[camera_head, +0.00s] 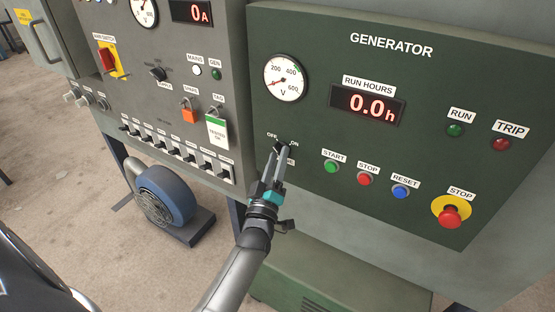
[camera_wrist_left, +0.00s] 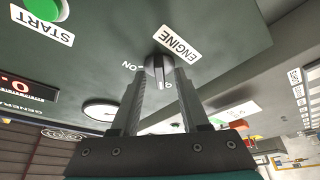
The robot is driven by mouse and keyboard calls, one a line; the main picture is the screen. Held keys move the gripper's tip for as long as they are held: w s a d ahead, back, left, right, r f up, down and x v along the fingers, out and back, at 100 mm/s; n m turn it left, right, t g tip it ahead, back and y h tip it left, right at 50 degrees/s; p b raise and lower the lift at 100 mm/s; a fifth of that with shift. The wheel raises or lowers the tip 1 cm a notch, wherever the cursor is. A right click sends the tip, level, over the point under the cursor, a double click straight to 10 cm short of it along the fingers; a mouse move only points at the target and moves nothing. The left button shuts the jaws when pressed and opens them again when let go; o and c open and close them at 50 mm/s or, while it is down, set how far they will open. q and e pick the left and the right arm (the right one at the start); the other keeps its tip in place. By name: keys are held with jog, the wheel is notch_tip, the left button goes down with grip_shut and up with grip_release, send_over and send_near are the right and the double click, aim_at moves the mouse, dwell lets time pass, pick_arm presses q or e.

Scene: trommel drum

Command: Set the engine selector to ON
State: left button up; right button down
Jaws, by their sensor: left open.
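The engine selector is a small knob (camera_wrist_left: 157,65) on the green generator panel (camera_head: 320,120), seen in the left wrist view beside the ENGINE label (camera_wrist_left: 177,42). That view is upside down, with ON to the left of the knob. My left gripper (camera_head: 280,152) reaches the selector in the head view, just below the OFF and ON marks. Its fingers are open, one on either side of the knob. Whether they touch it I cannot tell. The fingers partly hide the knob and its label in the head view, and I cannot read its setting for sure.
START (camera_head: 330,167), STOP (camera_head: 364,179) and RESET (camera_head: 400,192) buttons sit right of the selector. A red emergency stop (camera_head: 449,216) is farther right. A grey panel (camera_head: 145,100) with switches stands left, above a blue blower (camera_head: 165,195). Open floor lies left.

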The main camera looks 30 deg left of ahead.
pick_arm(q)
grip_shut()
dwell(0.4)
